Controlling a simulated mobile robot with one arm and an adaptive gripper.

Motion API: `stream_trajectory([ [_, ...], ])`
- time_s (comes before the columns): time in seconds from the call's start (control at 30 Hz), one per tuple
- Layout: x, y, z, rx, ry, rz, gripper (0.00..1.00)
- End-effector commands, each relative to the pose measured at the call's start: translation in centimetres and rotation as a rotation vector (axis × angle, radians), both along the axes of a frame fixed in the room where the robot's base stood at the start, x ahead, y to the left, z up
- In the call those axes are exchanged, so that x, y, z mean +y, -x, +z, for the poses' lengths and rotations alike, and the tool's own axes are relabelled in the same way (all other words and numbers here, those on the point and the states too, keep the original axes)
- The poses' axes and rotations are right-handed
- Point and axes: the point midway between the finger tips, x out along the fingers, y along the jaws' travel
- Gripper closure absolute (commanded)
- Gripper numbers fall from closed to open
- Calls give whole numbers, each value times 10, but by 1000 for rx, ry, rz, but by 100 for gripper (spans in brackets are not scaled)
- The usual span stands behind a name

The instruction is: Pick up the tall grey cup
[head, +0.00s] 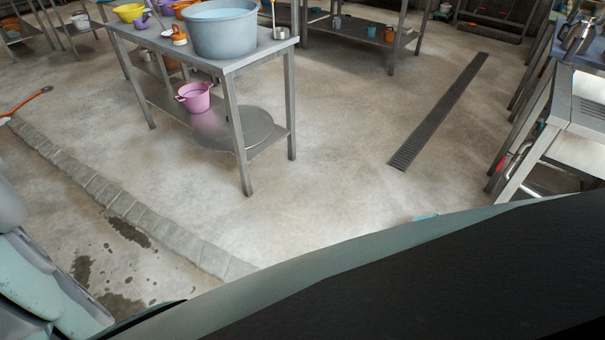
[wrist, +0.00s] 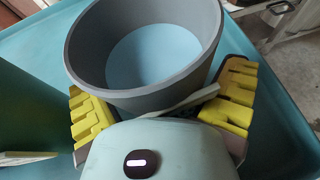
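The grey cup (wrist: 143,98) fills the upper middle of the wrist view, seen from above. It has a thick grey rim and a pale blue inside. My gripper (wrist: 165,108) has its yellow ridged fingers on either side of it, left and right. The cup's wall hides the inner faces of the fingers, so I cannot tell whether they press on it. The cup's base is hidden, so I cannot tell whether it touches the teal surface (wrist: 285,115) below. Neither this cup nor my gripper is recognisable in the head view.
A green object (wrist: 25,105) stands close on the left in the wrist view. In the head view, a metal table (head: 262,55) holds a large grey pot (head: 222,38), with a pink pot (head: 194,98) on its lower shelf. The concrete floor (head: 320,130) is mostly clear.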

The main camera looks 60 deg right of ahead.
Motion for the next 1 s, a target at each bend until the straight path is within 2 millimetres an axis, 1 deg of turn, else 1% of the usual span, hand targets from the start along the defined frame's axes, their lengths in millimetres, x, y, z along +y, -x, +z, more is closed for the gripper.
stream_trajectory([
  [0.03, 0, 0, 0, 0, 0, 1, 12],
  [0.07, 0, 0, 0, 0, 0, 1, 15],
  [0.63, 0, 0, 0, 0, 0, 1, 73],
  [0.9, 0, 0, 1, -1, -2, 0, 73],
  [1.0, 0, 0, 4, -1, -2, 0, 73],
])
